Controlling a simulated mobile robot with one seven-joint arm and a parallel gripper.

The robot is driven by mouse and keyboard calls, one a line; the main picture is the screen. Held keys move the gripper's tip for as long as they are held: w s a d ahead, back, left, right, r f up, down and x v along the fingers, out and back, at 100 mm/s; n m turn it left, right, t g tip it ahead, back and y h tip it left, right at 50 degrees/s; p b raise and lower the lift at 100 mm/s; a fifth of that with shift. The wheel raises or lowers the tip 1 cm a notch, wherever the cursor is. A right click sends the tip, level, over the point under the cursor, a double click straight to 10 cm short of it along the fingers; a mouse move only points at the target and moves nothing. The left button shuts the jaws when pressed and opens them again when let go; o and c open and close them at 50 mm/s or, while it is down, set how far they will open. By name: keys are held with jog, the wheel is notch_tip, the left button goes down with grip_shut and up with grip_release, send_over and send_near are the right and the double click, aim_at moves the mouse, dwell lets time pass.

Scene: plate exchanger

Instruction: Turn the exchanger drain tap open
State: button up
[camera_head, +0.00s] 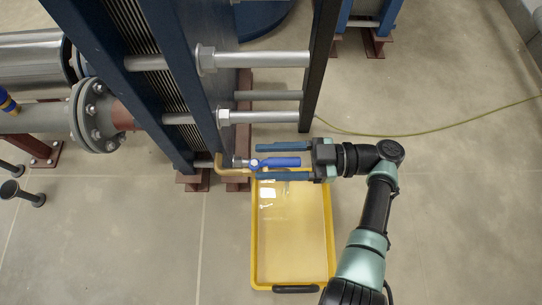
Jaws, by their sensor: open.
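The drain tap's blue lever (281,162) points to the right from the brass-coloured drain pipe (229,172) at the foot of the plate exchanger (188,75). My gripper (262,161) comes in from the right with its two long blue fingers apart. One finger lies above the lever in the picture and the other below it. The lever is between the fingers, with a visible gap to the upper one. I cannot tell whether the lower finger touches the tap. A thin clear streak shows just below the tap, over the tray.
A yellow tray (259,240) with a black handle lies on the floor below the tap. Steel tie rods (265,59) and a dark upright post (318,70) stand above my gripper in the picture. A flanged pipe (97,115) is at left. Floor at lower left is clear.

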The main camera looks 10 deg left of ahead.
jog(key=d, duration=0.7)
jog(key=shift+w+d, duration=0.25)
jog(key=shift+w, duration=0.2)
dwell(0.5)
